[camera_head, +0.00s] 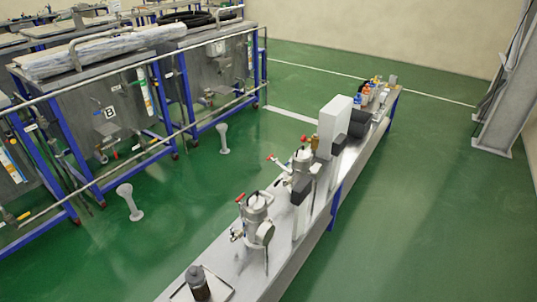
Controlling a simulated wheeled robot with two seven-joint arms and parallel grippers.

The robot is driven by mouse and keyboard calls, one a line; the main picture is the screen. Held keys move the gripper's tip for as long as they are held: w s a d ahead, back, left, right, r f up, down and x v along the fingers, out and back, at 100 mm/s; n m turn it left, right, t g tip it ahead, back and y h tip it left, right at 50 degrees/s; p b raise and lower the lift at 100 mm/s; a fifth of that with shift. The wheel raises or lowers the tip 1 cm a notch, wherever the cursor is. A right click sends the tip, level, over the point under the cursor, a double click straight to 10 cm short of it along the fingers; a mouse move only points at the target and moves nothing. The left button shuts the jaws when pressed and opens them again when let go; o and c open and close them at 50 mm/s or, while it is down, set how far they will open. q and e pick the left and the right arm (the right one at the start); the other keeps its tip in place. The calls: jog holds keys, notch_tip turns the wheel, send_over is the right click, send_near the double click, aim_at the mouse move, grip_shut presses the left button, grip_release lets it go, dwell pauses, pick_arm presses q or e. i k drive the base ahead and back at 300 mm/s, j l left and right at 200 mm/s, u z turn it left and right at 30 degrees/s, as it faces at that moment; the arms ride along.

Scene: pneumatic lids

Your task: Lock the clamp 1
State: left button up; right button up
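Two metal lidded vessels stand on a long grey bench. The nearer vessel (256,218) has a red-tipped handle on its upper left and fittings on its left side. The farther vessel (301,165) also has red-tipped handles and a dark block close beside it. Clamps on these lids are too small to make out, and I cannot tell which is clamp 1 or whether it is locked. Neither of my grippers is in view.
The bench (315,222) runs from front to back right. On it stand a dark canister (198,284) on a tray, a white box (334,124) and several bottles (369,92). Two pale posts (130,202) stand on the left floor. The right floor (420,200) is clear.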

aim_at(274, 160)
jog(key=k+j+z, duration=0.15)
jog(key=j, duration=0.35)
jog(key=k+j+z, duration=0.1)
jog(key=k+j, duration=0.2)
jog(key=j, duration=0.15)
jog(key=k+j+z, duration=0.15)
jog(key=j, duration=0.3)
jog(key=k+j+z, duration=0.15)
jog(key=k+j, duration=0.2)
jog(key=j+z, duration=0.25)
jog(key=j, duration=0.65)
jog(key=j+z, duration=0.3)
jog(key=j, duration=0.55)
jog(key=k+j+z, duration=0.1)
jog(key=j+z, duration=0.15)
jog(key=j, duration=0.65)
jog(key=i+j, duration=0.15)
jog(key=j, duration=0.25)
jog(key=i+j+z, duration=0.15)
jog(key=j, duration=0.25)
jog(key=i+j, duration=0.1)
jog(key=j, duration=0.3)
jog(key=i+j+z, duration=0.15)
jog(key=j, duration=0.25)
jog(key=i+j+u, duration=0.1)
jog(key=i+u, duration=0.85)
